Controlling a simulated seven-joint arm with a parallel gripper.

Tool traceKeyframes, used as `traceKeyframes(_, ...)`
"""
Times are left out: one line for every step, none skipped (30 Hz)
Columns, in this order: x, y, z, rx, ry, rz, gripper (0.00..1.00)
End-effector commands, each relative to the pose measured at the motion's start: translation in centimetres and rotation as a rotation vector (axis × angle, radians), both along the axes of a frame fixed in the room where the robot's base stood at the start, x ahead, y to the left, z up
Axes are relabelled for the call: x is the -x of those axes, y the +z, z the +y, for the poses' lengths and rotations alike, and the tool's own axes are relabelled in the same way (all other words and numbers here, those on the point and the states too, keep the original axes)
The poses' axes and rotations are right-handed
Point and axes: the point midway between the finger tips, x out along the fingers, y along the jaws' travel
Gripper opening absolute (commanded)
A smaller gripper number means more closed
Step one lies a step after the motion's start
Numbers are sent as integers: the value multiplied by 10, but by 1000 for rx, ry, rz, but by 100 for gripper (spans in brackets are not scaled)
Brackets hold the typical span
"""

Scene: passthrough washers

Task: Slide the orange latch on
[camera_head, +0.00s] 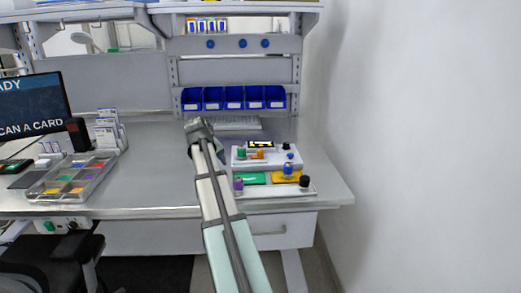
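A small orange part (258,154), which looks like the orange latch, sits on the upper white panel (272,163) on the bench. It is just below a small yellow-and-black block (261,144). It is too small to tell its position along its track. My arm reaches up from the bottom, left of the panel. Its grey end (199,130) is left of and apart from the orange part. I cannot make out fingers there or whether they are open or shut.
The panel also carries a green knob (241,153), a blue knob (288,169), a black knob (304,181), a purple knob (238,184), a green plate (252,178) and a yellow-orange plate. Blue bins (234,98) hang behind. A compartment tray (72,179) and monitor (34,108) stand left. A wall is right.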

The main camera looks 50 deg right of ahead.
Motion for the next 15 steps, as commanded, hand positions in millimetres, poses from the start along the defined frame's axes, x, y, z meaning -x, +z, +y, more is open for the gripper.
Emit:
traceKeyframes(-3, 9, -26, -29, -15, -13, 56)
traceKeyframes(-3, 12, -36, -48, -22, -20, 56)
traceKeyframes(-2, 17, -51, -73, -30, -32, 56)
traceKeyframes(-1, 21, -63, -91, -34, -42, 56)
traceKeyframes(0, 25, -74, -108, -39, -51, 56)
traceKeyframes(2, 30, -89, -131, -45, -64, 56)
traceKeyframes(4, 34, -101, -147, -50, -74, 56)
traceKeyframes(6, 39, -112, -164, -54, -85, 56)
traceKeyframes(9, 45, -128, -185, -59, -99, 56)
traceKeyframes(12, 50, -139, -200, -63, -112, 56)
traceKeyframes(15, 54, -150, -215, -66, -123, 56)
traceKeyframes(19, 61, -164, -233, -69, -139, 56)
traceKeyframes(21, 65, -174, -246, -71, -149, 56)
traceKeyframes(25, 69, -184, -259, -73, -161, 56)
traceKeyframes(29, 74, -195, -274, -76, -173, 56)
